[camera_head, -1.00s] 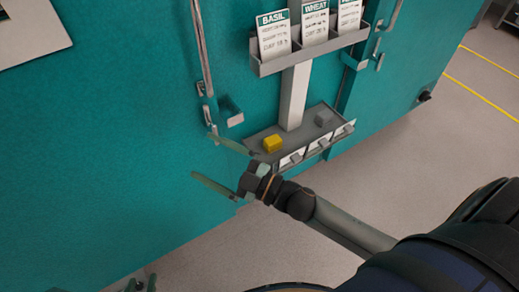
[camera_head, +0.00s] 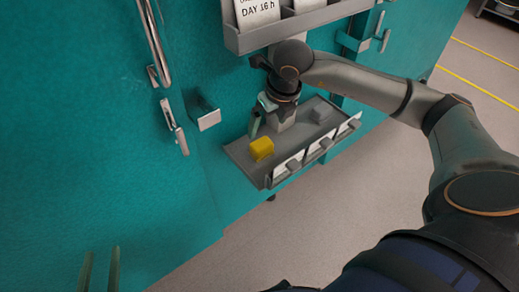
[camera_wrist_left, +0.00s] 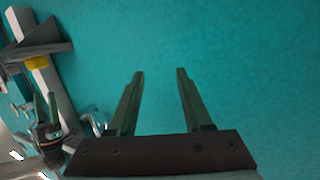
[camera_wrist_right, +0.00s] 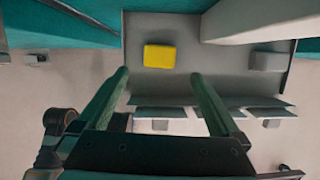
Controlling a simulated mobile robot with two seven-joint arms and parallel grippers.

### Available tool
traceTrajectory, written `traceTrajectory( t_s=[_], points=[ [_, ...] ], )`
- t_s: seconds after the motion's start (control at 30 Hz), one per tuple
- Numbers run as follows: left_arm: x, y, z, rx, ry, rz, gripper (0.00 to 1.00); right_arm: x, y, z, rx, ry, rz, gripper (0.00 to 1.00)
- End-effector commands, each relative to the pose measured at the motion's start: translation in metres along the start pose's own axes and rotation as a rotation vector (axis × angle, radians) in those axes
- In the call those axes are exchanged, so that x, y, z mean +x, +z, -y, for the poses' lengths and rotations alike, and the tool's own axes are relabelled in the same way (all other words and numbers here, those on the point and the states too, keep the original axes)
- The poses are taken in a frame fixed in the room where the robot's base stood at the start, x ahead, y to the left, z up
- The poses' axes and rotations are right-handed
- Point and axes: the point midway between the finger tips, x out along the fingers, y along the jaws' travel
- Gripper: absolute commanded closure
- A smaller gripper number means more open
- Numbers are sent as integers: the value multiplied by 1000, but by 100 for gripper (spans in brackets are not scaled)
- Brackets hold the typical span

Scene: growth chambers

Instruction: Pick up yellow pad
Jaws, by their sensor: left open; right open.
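The yellow pad (camera_head: 261,149) is a small yellow block on the left part of a grey tray (camera_head: 238,155) fixed to the teal chamber front. It also shows in the right wrist view (camera_wrist_right: 159,56), beyond the fingertips and toward the left finger. My right gripper (camera_head: 260,122) hangs over the tray, behind and a little above the pad, fingers open and empty; it also shows in the right wrist view (camera_wrist_right: 158,73). My left gripper (camera_head: 101,252) is open and empty at the lower left, well away from the pad, and faces the teal wall in the left wrist view (camera_wrist_left: 160,72).
A grey block (camera_head: 322,112) sits at the tray's right end. Small label cards with knobs line the tray's front. An upper card holder (camera_head: 300,22) is above my right arm. A door handle (camera_head: 154,45) and latch (camera_head: 174,127) stick out at left.

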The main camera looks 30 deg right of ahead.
Motion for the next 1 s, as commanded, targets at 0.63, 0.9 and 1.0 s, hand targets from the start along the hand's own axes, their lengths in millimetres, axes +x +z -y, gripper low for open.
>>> traceTrajectory(
  t_s=[0.63,0.9,1.0],
  points=[
    [-8,-86,6,102,-11,-348,50,74,-6,-1,-3,7,-4,0],
    [-24,-128,4,155,-9,-527,50,104,-8,-1,-3,9,-2,0],
    [-27,-135,4,162,-9,-554,50,108,-8,-1,-3,9,0,0]
  ],
)
